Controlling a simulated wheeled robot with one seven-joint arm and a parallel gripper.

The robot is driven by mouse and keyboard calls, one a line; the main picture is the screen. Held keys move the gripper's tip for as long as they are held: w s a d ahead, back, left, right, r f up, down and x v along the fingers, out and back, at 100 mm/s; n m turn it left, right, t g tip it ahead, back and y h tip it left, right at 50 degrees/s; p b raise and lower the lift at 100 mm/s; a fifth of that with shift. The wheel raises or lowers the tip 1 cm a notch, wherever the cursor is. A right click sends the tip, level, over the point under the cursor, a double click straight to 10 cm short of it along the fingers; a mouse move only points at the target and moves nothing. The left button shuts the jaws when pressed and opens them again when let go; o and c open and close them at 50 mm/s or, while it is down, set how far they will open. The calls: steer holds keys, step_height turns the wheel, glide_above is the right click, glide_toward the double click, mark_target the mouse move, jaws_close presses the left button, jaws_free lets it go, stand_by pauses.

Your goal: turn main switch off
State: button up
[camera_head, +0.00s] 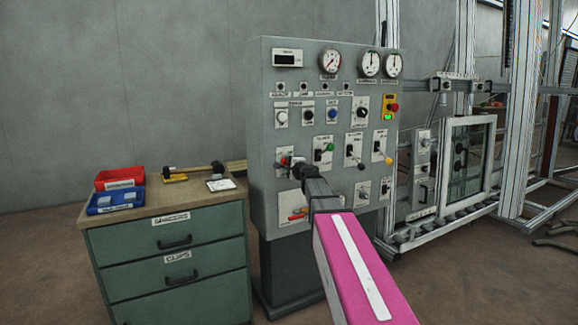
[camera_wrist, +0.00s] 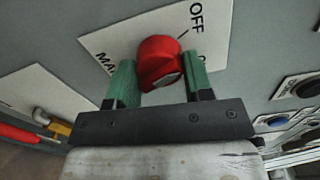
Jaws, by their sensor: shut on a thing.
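The main switch is a red rotary knob (camera_wrist: 158,50) on a white label plate (camera_wrist: 112,42). The plate shows "OFF" at the upper right of the knob, with a short dark line between them. Part of "MAIN" shows at the left, and another word at the right is mostly hidden by a finger. My gripper (camera_wrist: 158,75) has its green fingers on both sides of the knob, shut on it. I cannot tell for sure which position the knob points to. In the head view my gripper (camera_head: 299,165) reaches the panel's lower left and mostly covers the switch.
The grey control panel (camera_head: 262,120) carries gauges, buttons and several levers close to my gripper. A green drawer cabinet (camera_head: 175,270) with red (camera_head: 119,178) and blue (camera_head: 116,201) bins stands at the left. A metal frame machine (camera_head: 460,170) stands at the right.

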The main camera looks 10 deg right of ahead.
steer(key=shift+n, duration=0.6)
steer(key=o, duration=0.9)
steer(key=shift+s, duration=0.1)
steer(key=v, duration=1)
steer(key=shift+s+d, duration=0.1)
steer(key=shift+s, duration=0.2)
steer(key=shift+f+n, duration=0.1)
steer(key=shift+n, duration=0.2)
